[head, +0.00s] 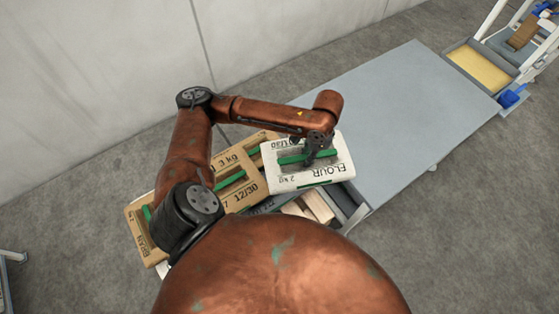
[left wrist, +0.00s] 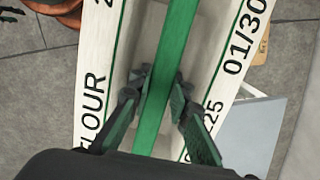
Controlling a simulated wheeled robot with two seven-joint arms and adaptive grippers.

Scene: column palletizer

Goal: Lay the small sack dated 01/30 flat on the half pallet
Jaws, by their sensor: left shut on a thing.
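The small white sack (head: 274,178) reads FLOUR and 2 kg in the head view. In the left wrist view the white sack (left wrist: 236,50) shows the date 01/30 and a green strap (left wrist: 166,55). My left gripper (head: 308,157) is shut on this strap from above; its fingers (left wrist: 156,88) press on both sides of it. The sack looks roughly level, beside brown sacks (head: 245,190) marked 3 kg and 12/30. Pale wooden slats (head: 318,207), perhaps of the half pallet, show just below it. I cannot tell whether the sack touches anything underneath. My right gripper is out of view.
A long grey-blue surface (head: 400,110) stretches away to the upper right and is clear. A tray with a yellow bottom (head: 480,68) stands at its far end. A pale wall (head: 90,80) rises behind on the left. Grey floor (head: 480,220) is open at the right.

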